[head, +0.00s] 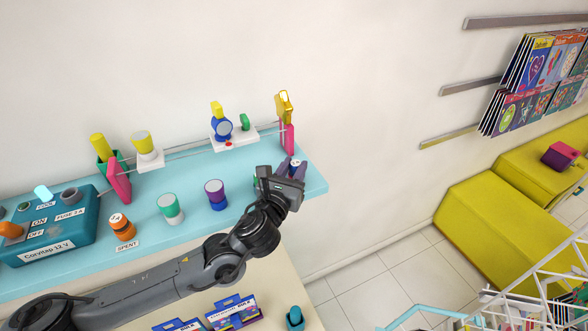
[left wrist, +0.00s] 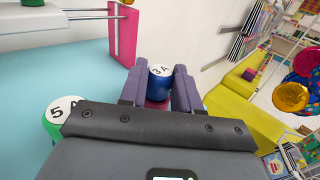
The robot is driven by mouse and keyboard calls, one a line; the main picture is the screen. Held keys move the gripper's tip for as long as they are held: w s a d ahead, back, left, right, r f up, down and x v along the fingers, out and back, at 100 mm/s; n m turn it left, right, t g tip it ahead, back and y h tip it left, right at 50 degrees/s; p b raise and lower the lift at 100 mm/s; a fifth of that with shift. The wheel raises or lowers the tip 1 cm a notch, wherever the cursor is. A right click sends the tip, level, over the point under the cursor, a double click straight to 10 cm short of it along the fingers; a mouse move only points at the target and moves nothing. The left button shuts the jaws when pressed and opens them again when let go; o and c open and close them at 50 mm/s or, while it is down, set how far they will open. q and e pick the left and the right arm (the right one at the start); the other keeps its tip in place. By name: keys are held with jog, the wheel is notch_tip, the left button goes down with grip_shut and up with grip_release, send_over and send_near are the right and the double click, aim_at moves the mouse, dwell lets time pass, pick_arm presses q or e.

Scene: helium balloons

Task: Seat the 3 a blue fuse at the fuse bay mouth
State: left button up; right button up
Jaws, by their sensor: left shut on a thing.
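The blue fuse (left wrist: 159,82), marked 3 A on its pale top, stands between the fingers of my left gripper (left wrist: 160,88) in the left wrist view. That gripper is shut on it; its lower part is mostly hidden. In the head view my left gripper (head: 291,168) is over the right end of the blue shelf, and the fuse is largely hidden there. The teal box (head: 60,236) at the far left carries a FUSE 3 A label and a dark round mouth (head: 70,194), which looks empty. My right gripper is not in view.
A green fuse (left wrist: 52,130) marked 5 A stands beside my gripper. An orange fuse (head: 121,229) by the SPENT label, a teal-topped pot (head: 171,209) and a purple-topped pot (head: 215,195) stand along the shelf (head: 185,180). Pink posts (head: 119,181) carry a rail behind.

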pick_arm(q)
jog(key=shift+r, duration=0.6)
jog(key=r, duration=0.1)
jog(key=r+b, duration=0.1)
jog(key=r, duration=0.1)
jog(key=shift+s+d+b, duration=0.25)
jog(key=shift+d+b, duration=0.05)
jog(key=shift+d, duration=0.1)
jog(key=s+d+r+b, duration=0.3)
jog(key=s+d+r, duration=0.2)
jog(key=d, duration=0.4)
jog(key=shift+s+r, duration=0.4)
jog(key=shift+r, duration=0.45)
jog(key=o, duration=0.4)
grip_shut()
jog(key=shift+r+p, duration=1.2)
jog(key=shift+r, duration=0.8)
